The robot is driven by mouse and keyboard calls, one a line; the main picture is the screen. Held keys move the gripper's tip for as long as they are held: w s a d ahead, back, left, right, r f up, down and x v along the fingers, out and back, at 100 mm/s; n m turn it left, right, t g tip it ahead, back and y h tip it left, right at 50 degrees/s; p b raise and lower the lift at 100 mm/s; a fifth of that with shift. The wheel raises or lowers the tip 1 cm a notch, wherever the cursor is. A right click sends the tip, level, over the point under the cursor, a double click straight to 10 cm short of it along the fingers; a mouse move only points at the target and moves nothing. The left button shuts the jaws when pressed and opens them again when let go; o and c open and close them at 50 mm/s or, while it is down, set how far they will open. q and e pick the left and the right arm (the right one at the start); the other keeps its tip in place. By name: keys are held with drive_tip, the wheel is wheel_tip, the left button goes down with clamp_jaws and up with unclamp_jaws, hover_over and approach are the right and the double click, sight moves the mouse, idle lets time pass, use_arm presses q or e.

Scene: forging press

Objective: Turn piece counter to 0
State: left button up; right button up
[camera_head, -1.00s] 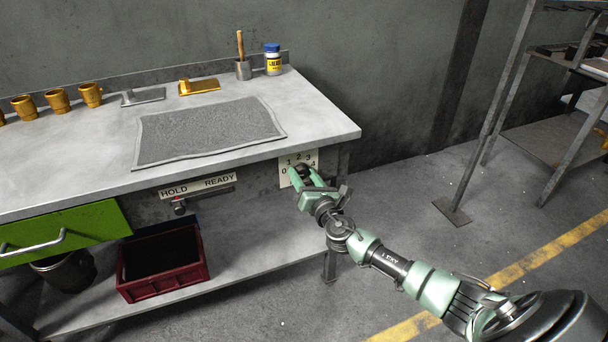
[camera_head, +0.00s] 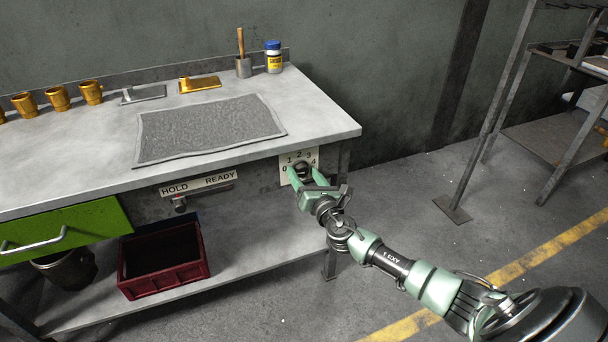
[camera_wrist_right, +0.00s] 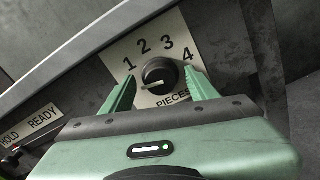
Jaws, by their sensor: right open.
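The piece counter is a dark round knob (camera_wrist_right: 158,77) on a white plate marked 1 to 4 and "PIECES" in the right wrist view. A pale mark on the knob points left and slightly down, toward the side where a finger covers the plate. In the head view, the knob (camera_head: 302,167) and plate (camera_head: 288,159) are on the bench front at its right end, with a 0 at the plate's left. My right gripper (camera_head: 305,176) is open and empty, its fingers spread on either side of the knob with visible gaps. My left gripper is out of view.
A HOLD/READY switch (camera_head: 180,205) sits left of the plate. A green drawer (camera_head: 90,226) and a red crate (camera_head: 190,272) are farther left. The bench top (camera_head: 325,128) above carries a grey mat (camera_head: 210,130). Open floor lies to the right.

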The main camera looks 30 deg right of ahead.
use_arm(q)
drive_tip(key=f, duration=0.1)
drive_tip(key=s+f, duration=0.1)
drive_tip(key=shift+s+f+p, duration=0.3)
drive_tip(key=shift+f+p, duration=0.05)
use_arm(e)
drive_tip(key=s+a, duration=0.1)
drive_tip(key=s, duration=0.6)
drive_tip(key=shift+s, duration=0.15)
drive_tip(key=shift+a+f, duration=0.1)
